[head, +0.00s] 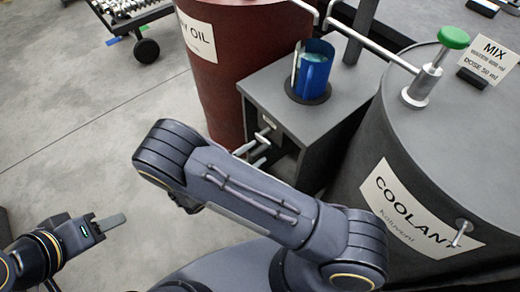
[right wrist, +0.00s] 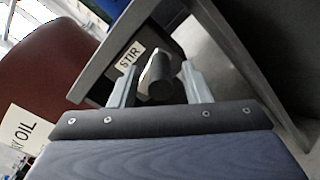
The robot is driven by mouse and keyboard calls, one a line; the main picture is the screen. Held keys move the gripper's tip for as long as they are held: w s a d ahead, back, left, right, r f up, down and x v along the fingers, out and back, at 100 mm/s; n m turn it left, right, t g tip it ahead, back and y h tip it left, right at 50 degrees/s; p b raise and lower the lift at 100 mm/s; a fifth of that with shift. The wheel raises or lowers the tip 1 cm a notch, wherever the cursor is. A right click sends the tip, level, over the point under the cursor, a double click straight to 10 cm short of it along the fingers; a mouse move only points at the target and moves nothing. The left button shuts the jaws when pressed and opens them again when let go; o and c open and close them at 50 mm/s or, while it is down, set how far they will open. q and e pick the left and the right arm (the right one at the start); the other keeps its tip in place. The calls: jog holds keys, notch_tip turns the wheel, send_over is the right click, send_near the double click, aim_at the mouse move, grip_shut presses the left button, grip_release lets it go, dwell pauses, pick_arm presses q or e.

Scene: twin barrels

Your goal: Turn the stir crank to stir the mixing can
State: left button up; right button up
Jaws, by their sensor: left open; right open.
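The blue mixing can (head: 315,75) stands upright on a dark round base on top of the grey cabinet, between the two barrels. The stir crank's dark cylindrical handle (right wrist: 160,80) shows in the right wrist view, on the cabinet face beside the STIR label (right wrist: 130,56). My right gripper (right wrist: 158,88) is open, with one finger on each side of the handle; I cannot tell whether they touch it. In the head view my right forearm hides most of that gripper. My left gripper (head: 108,223) is open and empty over the floor at lower left.
The red oil barrel (head: 226,60) stands left of the grey cabinet (head: 333,112). The grey coolant barrel (head: 365,150) stands close on the right, with a green-topped pump (head: 437,65) and a MIX card (head: 490,60) above. A wheeled cart (head: 130,20) is at upper left. The floor at left is clear.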

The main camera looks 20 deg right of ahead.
jog(key=shift+x, duration=1.4)
jog(key=c, duration=0.7)
jog(key=shift+n, duration=0.4)
jog(key=n, duration=0.1)
jog(key=r+n+p, duration=0.2)
jog(key=n, duration=0.1)
jog(key=shift+w+a, duration=0.2)
jog(key=shift+w, duration=0.2)
jog(key=shift+w+a+r+n+p, duration=0.1)
jog(key=shift+w+a+n+p, duration=0.6)
jog(key=shift+n, duration=2)
jog(key=shift+w+a+r+n+p, duration=0.1)
jog(key=shift+w+n, duration=1.2)
jog(key=shift+n, duration=1.4)
jog(key=shift+w+a+r+n+p, duration=0.1)
jog(key=shift+w+a+n+p, duration=0.55)
jog(key=shift+n, duration=2.05)
jog(key=shift+w+d+b, duration=0.3)
jog(key=shift+d, duration=0.05)
